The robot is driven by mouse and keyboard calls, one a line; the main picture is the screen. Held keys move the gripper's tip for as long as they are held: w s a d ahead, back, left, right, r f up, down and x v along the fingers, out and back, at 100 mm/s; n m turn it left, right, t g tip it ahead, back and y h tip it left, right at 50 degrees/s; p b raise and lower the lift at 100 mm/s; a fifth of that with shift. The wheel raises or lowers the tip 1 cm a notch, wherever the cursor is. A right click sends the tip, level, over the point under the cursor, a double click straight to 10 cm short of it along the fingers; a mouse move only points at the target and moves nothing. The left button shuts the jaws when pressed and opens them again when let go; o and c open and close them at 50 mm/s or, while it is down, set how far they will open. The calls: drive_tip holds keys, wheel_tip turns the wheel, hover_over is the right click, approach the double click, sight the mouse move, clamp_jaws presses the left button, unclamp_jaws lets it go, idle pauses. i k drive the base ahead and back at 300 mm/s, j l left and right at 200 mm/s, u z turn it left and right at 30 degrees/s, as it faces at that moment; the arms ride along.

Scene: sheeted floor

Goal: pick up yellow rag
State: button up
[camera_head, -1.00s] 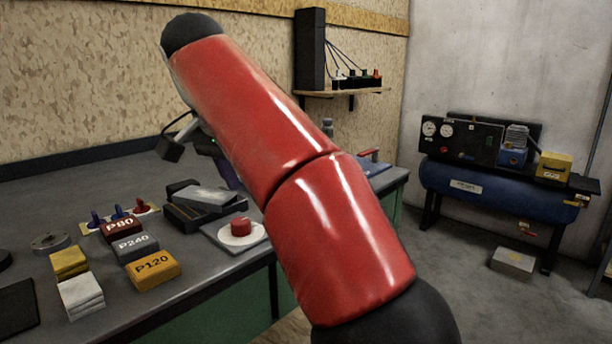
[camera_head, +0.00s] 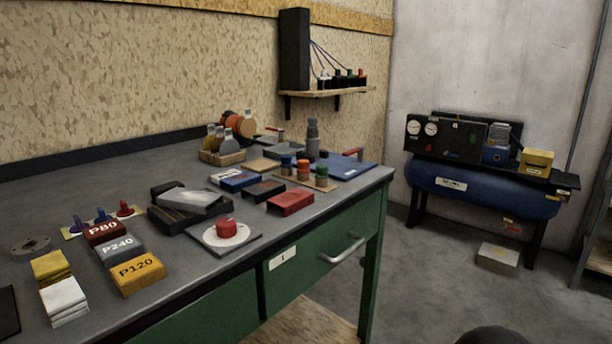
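The yellow rag (camera_head: 52,267) is a small folded stack on the near left of the grey workbench top (camera_head: 110,310). A folded white rag (camera_head: 64,300) lies directly in front of it. Nothing covers the yellow rag. My gripper is not in view; only a dark rounded shape shows at the bottom edge, right of centre.
Sanding blocks marked P80 (camera_head: 104,232), P240 (camera_head: 119,249) and P120 (camera_head: 138,273) sit right of the rags. A metal ring (camera_head: 30,248) lies behind them. A dark plate (camera_head: 8,312) lies at the left edge. A blue compressor (camera_head: 480,190) stands at right.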

sight(50, 269)
drive_tip(key=u, duration=1.85)
